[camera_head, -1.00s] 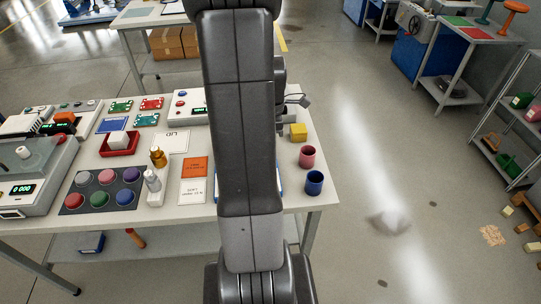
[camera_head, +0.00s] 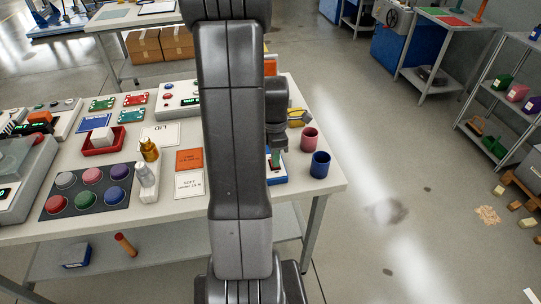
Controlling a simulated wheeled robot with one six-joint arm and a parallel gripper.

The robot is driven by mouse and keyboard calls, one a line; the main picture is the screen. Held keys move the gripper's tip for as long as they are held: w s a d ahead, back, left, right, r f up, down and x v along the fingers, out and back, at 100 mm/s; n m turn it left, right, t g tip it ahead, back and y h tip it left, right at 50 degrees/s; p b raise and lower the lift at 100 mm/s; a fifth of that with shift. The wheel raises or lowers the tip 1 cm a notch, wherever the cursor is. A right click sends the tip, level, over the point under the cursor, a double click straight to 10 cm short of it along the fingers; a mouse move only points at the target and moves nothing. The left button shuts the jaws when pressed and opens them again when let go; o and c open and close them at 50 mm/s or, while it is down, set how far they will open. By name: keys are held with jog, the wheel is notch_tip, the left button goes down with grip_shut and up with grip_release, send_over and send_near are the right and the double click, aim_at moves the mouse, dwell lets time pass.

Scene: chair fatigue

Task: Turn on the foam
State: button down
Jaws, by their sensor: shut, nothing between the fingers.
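My gripper (camera_head: 276,148) points down at the right part of the table, just right of my arm link. Its fingers are shut and empty. Below it is a white device with a blue edge (camera_head: 276,180), mostly hidden behind my arm. A small green part (camera_head: 275,158) shows at the fingertips; I cannot tell whether they touch it. Nothing is clearly marked as the foam. A yellow block (camera_head: 297,117) sits behind the gripper, partly covered.
A pink cup (camera_head: 309,140) and a blue cup (camera_head: 320,165) stand close right of the gripper. Open floor lies right of the table (camera_head: 335,187).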

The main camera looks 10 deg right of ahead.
jog(key=shift+f, duration=0.15)
jog(key=shift+s+f, duration=0.15)
dwell(0.4)
jog(key=shift+w+r, duration=0.2)
jog(key=shift+w, duration=0.65)
jog(key=shift+a+r+p, duration=0.1)
jog(key=shift+r+p, duration=0.35)
jog(key=shift+p, duration=0.05)
notch_tip(320, 180, up, 13)
jog(key=s+p, duration=0.1)
jog(key=shift+s, duration=0.35)
